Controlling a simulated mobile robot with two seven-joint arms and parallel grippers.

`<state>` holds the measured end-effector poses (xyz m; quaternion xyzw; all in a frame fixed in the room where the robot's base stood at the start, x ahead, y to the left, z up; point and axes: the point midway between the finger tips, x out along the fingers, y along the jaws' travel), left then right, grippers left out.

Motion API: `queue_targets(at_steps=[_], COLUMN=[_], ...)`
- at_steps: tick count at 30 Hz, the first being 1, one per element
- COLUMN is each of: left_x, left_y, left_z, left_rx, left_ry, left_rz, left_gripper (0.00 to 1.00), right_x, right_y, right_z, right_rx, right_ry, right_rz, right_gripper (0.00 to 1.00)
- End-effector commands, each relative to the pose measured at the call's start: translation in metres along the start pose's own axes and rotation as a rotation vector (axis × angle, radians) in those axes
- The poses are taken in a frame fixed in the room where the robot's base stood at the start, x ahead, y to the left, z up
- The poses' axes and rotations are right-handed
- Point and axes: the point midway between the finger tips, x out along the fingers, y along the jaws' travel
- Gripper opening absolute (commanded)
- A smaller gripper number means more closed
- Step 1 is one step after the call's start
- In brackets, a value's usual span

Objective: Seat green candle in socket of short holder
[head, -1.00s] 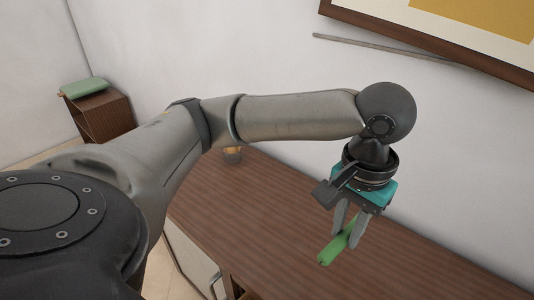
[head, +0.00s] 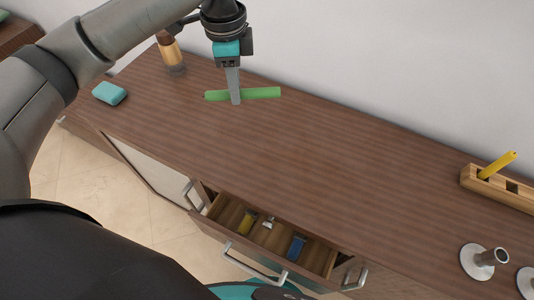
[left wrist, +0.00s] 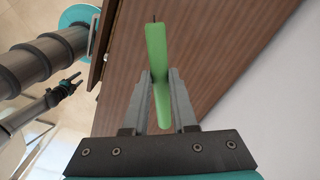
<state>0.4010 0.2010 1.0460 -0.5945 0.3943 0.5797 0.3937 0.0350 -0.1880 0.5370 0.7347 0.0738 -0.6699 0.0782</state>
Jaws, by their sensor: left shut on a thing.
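My left gripper (head: 236,98) is shut on the green candle (head: 262,92) and holds it lying sideways above the cabinet top. In the left wrist view the candle (left wrist: 157,60) runs between the two fingers (left wrist: 161,85), with its wick end pointing away from the palm. A metal holder (head: 485,260) with a round base and an upright socket tube stands at the right front of the top. A second round metal base (head: 527,282) is cut off at the picture's edge; which holder is shorter I cannot tell. My right gripper (left wrist: 68,88) shows small in the left wrist view.
An open drawer (head: 270,238) holds small items. The middle of the top (head: 320,150) is clear.

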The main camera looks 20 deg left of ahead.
Motion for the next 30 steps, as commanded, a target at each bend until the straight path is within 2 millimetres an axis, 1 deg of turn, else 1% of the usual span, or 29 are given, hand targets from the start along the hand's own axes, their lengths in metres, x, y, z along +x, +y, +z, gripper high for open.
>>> queue_targets(at_steps=[6,12,18,26,28,30], left_x=[0.006,0.011,0.013,0.013,0.018,0.028], left_y=[-0.017,-0.026,-0.028,-0.028,-0.028,-0.027], left_z=[0.012,0.02,0.023,0.023,0.023,0.023], left_rx=[0.29,0.468,0.528,0.529,0.529,0.528], left_ry=[-0.007,-0.012,-0.014,-0.014,-0.015,-0.015], left_rz=[0.008,0.013,0.015,0.015,0.017,0.019], left_gripper=[0.0,0.0,0.0,0.0,0.0,0.0], right_x=[-0.006,-0.008,-0.008,-0.008,-0.007,-0.004], right_y=[0.0,0.0,0.0,0.0,0.0,0.0], right_z=[0.0,0.0,0.0,0.0,0.0,0.001], right_rx=[0.0,0.0,0.0,0.0,0.0,0.0], right_ry=[-0.001,-0.002,-0.002,-0.001,-0.001,-0.001], right_rz=[0.0,0.0,0.0,0.0,0.0,0.0], right_gripper=[0.5,0.5,0.5,0.5,0.5,0.5])
